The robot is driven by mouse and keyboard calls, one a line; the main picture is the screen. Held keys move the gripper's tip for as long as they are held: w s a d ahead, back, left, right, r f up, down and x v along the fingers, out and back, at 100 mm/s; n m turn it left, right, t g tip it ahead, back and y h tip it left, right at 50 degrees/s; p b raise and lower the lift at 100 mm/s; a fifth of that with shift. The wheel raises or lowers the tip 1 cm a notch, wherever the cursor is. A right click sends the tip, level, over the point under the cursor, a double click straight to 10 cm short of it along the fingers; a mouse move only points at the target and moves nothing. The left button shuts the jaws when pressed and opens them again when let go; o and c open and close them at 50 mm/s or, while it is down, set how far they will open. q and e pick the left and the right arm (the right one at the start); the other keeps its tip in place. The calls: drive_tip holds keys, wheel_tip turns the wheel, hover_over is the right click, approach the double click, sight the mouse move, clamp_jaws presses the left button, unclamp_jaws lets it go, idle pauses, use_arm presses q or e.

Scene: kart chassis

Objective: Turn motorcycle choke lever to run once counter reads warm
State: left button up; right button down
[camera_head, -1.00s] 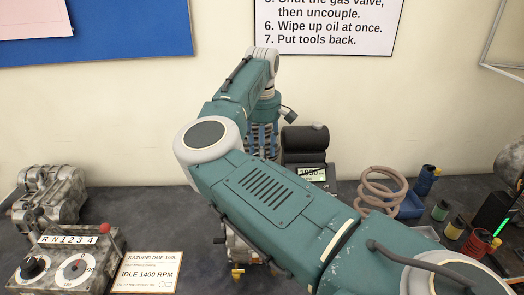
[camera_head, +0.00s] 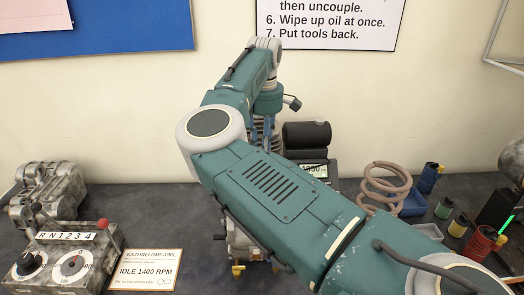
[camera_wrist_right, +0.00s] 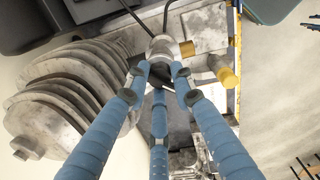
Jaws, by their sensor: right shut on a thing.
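My right arm covers much of the engine in the head view. In the right wrist view, the blue fingers of my right gripper (camera_wrist_right: 163,62) close around a small grey part (camera_wrist_right: 163,46), presumably the choke lever. A brass-coloured piece (camera_wrist_right: 188,49) sticks out beside it. The finned engine cylinder (camera_wrist_right: 70,95) is at the left, and a yellow knob (camera_wrist_right: 228,78) is at the right. In the head view, the counter (camera_head: 314,170) stands behind my arm and is partly hidden. Its small digits seem to read 1950. My left gripper is out of view.
A control box (camera_head: 50,265) with dials and a red knob (camera_head: 103,224) stands at the left, beside a card (camera_head: 146,271) reading IDLE 1400 RPM.

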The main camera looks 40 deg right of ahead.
drive_tip(key=n+b, duration=0.2)
drive_tip(key=n, duration=0.2)
drive_tip(key=shift+d+f+n, duration=0.1)
drive_tip(key=shift+d+n, duration=0.05)
drive_tip(key=shift+n, duration=0.15)
drive_tip(key=n+b, duration=0.2)
drive_tip(key=n, duration=0.2)
drive_tip(key=shift+r, duration=0.2)
drive_tip(key=shift+d+n, duration=0.1)
drive_tip(key=shift+n, duration=0.2)
drive_tip(key=c, duration=1.7)
unclamp_jaws()
drive_tip(key=shift+o, duration=1.2)
drive_tip(key=shift+d, duration=0.1)
drive_tip(key=shift+r, duration=0.2)
wheel_tip(320, 180, up, 12)
drive_tip(key=shift+s+f, duration=0.25)
drive_tip(key=shift+s, duration=0.1)
